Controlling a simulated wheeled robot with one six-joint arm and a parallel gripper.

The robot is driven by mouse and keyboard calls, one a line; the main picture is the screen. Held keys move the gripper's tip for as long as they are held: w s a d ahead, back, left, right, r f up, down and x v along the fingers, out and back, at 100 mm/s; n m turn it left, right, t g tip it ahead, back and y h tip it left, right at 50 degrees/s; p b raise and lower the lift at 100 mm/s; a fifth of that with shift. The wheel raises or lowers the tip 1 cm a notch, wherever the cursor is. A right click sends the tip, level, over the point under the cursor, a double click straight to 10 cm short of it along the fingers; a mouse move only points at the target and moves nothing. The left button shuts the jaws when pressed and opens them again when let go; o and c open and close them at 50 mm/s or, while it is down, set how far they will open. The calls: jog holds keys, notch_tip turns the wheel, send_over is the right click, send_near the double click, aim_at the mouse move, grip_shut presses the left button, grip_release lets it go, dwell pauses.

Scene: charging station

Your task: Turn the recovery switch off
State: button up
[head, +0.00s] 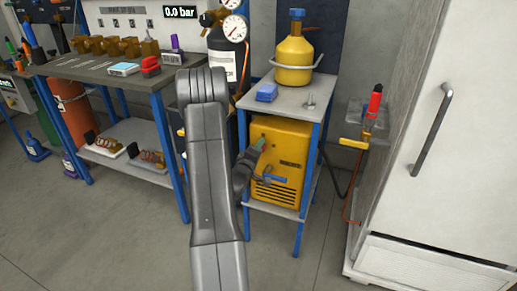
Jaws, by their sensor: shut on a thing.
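The yellow recovery machine (290,150) stands on the lower shelf of a blue-legged stand, with dark vent slots low on its front. My gripper (261,146) is at the upper left of the machine's front face, shut on a small part there that appears to be the recovery switch. The switch is mostly hidden by the jaws, so its position cannot be read. A blue handle (272,179) sticks out lower on the front, just below and right of my gripper. My arm covers the space to the left of the machine.
A yellow cylinder (294,62) and a blue block (267,93) stand on the stand's grey top (290,101). A workbench (60,68) with brass fittings is at left, a white cabinet (445,150) at right. A red-handled tool (375,102) is beside the cabinet. The front floor is clear.

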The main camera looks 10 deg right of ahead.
dwell(0.3)
jog(key=o, duration=1)
jog(key=p+v, duration=0.1)
jog(key=v, duration=1.2)
jog(key=shift+s+a, duration=0.25)
jog(key=shift+s, duration=0.05)
jog(key=shift+w, duration=0.1)
jog(key=b+x, duration=0.1)
jog(key=x, duration=1.2)
jog(key=shift+w+d, duration=0.2)
jog(key=shift+d, duration=0.05)
